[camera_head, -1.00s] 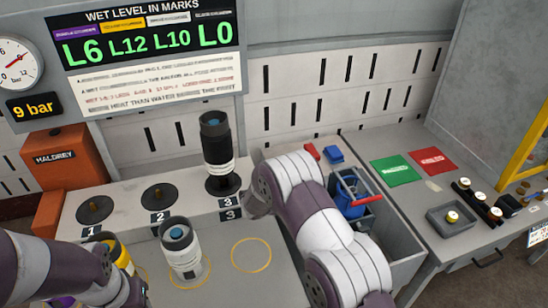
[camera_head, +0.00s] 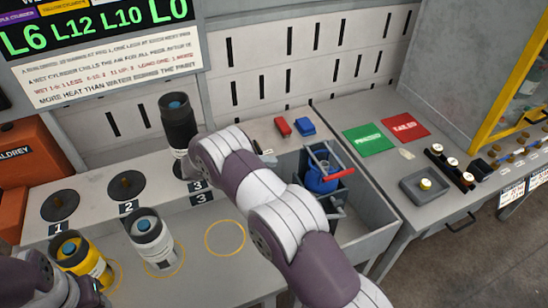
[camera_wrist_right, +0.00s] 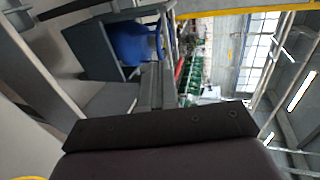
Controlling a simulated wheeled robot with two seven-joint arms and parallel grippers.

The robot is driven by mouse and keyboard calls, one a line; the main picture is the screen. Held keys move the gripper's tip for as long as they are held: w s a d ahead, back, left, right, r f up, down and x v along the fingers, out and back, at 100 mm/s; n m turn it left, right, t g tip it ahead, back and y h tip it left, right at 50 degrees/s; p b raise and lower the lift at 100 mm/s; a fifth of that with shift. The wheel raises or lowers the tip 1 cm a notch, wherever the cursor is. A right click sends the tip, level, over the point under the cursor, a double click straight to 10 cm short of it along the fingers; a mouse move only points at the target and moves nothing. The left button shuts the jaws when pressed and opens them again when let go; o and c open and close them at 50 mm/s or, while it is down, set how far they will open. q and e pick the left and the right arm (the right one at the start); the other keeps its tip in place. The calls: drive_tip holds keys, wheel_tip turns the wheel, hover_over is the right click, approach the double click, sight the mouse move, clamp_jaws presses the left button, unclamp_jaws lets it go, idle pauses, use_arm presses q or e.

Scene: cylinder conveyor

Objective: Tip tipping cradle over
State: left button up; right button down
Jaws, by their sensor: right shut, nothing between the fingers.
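The tipping cradle (camera_head: 338,206) is a dark grey frame with a red handle bar (camera_head: 338,172). It holds a blue rounded vessel (camera_head: 321,178) and stands in a grey open bin at the right end of the bench. The vessel looks about upright. My right gripper (camera_head: 267,156) is mostly hidden behind its own arm, left of the cradle and apart from it; it is shut and empty. In the right wrist view the blue vessel (camera_wrist_right: 137,44) shows sideways at upper left, beyond the dark gripper body. My left gripper (camera_head: 92,290) is at the lower left edge; its fingers are unclear.
A black cylinder (camera_head: 178,120) stands on pad 3. A white cylinder (camera_head: 151,238) and a yellow cylinder (camera_head: 80,256) stand in front. Red (camera_head: 282,126) and blue (camera_head: 304,126) blocks lie behind the bin (camera_head: 372,240). Green (camera_head: 369,140) and red (camera_head: 404,128) mats lie right.

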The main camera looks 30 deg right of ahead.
sight(312, 155)
use_arm(q)
wheel_tip(312, 155, up, 4)
drive_tip(key=p, duration=0.3)
drive_tip(key=shift+w+r+p, duration=0.1)
drive_tip(key=shift+p, duration=0.2)
use_arm(e)
drive_tip(key=x, duration=0.7)
drive_tip(key=r+x, duration=0.1)
drive_tip(key=x, duration=0.3)
drive_tip(key=shift+d+f, duration=0.1)
drive_tip(key=shift+d, duration=0.25)
use_arm(q)
drive_tip(key=shift+d, duration=0.25)
use_arm(e)
drive_tip(key=shift+d+r, duration=0.15)
drive_tip(key=shift+r, duration=0.05)
use_arm(q)
drive_tip(key=shift+d, duration=0.2)
use_arm(e)
drive_tip(key=shift+d, duration=0.2)
